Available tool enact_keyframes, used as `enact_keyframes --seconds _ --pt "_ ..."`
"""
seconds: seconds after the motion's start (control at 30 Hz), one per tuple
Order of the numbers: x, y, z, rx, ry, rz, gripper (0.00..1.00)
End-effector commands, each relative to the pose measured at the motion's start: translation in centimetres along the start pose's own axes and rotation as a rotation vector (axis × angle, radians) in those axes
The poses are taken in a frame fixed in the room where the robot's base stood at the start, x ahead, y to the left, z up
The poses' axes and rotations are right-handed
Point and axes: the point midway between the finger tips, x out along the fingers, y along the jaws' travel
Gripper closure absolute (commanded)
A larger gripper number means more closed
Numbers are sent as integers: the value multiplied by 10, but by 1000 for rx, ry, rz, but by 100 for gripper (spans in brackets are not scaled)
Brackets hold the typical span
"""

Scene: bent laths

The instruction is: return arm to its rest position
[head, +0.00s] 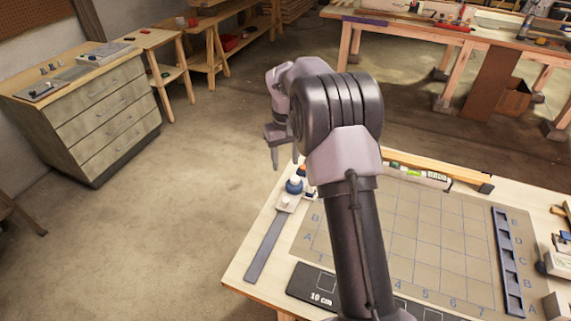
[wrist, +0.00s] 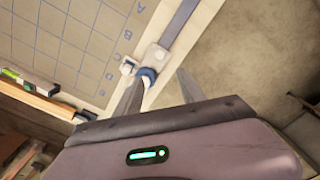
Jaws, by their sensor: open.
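My arm rises from the front of the workbench (head: 256,262) and bends over at the elbow, above the bench's back left part. My gripper (head: 285,165) hangs down past the left side of the elbow, with its two fingers apart and nothing between them. In the wrist view my gripper (wrist: 160,76) shows both fingers spread, with the bench's edge and floor beyond. Part of the gripper is hidden behind the arm in the head view.
A grid mat (head: 465,262) covers much of the bench. A blue-and-white item (head: 294,187) sits at its left, by a grey strip (head: 265,246). A spirit level (head: 425,174) lies along the back. A drawer cabinet (head: 95,115) stands left across open floor.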

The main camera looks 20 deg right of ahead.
Motion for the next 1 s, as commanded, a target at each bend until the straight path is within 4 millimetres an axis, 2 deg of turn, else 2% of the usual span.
enact_keyframes --seconds 0.33,0.37,0.47,0.57,0.6,0.67,0.73,0.8,0.9,1.0 --pt "-3 -2 1 3 6 0 53" --pt "-7 -4 4 6 14 -1 53" --pt "-40 -24 23 38 69 -12 53" --pt "-80 -54 66 93 150 -36 53" --pt "-93 -66 87 117 182 -50 53" --pt "-106 -83 120 153 229 -72 53" --pt "-114 -101 162 195 285 -102 53" --pt "-113 -117 205 236 336 -137 53" --pt "-99 -134 260 291 399 -188 53" --pt "-80 -145 299 334 445 -230 53"
